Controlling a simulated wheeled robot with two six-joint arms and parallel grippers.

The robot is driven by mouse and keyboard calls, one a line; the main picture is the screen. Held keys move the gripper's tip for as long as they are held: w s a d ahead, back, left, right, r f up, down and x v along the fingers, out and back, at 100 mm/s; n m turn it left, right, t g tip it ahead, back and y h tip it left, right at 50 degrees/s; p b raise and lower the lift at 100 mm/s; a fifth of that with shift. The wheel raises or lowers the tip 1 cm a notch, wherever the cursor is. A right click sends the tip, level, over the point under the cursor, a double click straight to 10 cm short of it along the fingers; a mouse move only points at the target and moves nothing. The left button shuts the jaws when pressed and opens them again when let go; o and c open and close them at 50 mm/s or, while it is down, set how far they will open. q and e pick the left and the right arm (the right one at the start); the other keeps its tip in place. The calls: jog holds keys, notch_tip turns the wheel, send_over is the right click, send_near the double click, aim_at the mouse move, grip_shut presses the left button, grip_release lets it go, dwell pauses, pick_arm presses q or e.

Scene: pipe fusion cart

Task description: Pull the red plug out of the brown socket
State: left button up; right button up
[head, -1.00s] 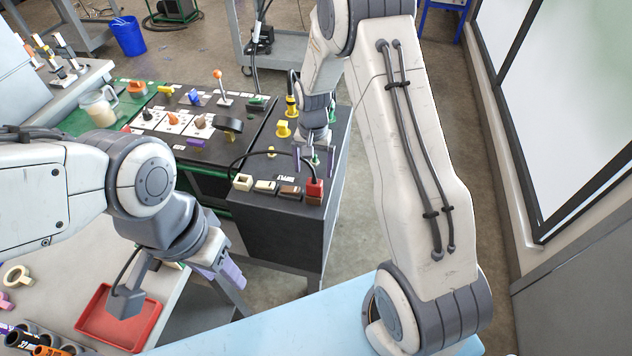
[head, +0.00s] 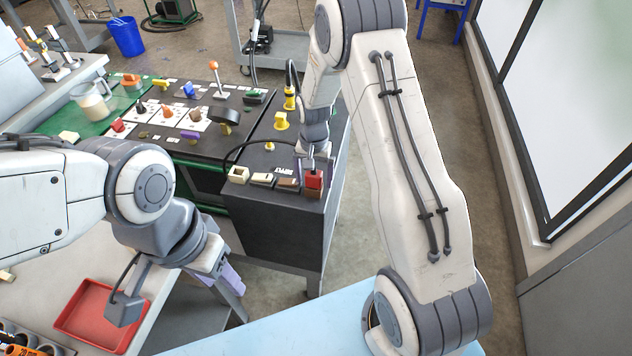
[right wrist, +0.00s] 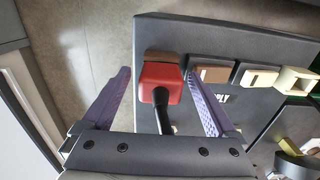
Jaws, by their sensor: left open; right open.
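The red plug (head: 314,180) sits at the right end of a row of sockets on the dark cart top. Its black cable runs from it. In the right wrist view the red plug (right wrist: 160,80) covers most of a brown socket (right wrist: 163,56). A second brown socket (right wrist: 213,74) lies just right of it and holds no plug; it also shows in the head view (head: 288,185). My right gripper (right wrist: 160,76) is open, with its purple fingers on either side of the plug and visible gaps to both. My left gripper (head: 229,278) is open and empty, low beside the cart.
Cream sockets (head: 262,180) stand left in the same row, one with a cream plug (head: 238,174). A yellow plug (head: 281,121) stands behind. A panel with levers and knobs lies left. A red tray (head: 75,345) is at lower left.

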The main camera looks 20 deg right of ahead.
grip_shut()
jog(key=shift+r, duration=0.1)
jog(key=shift+r+p, duration=2.45)
jog(key=shift+r, duration=0.5)
notch_tip(320, 180, up, 9)
jog(key=p, duration=0.7)
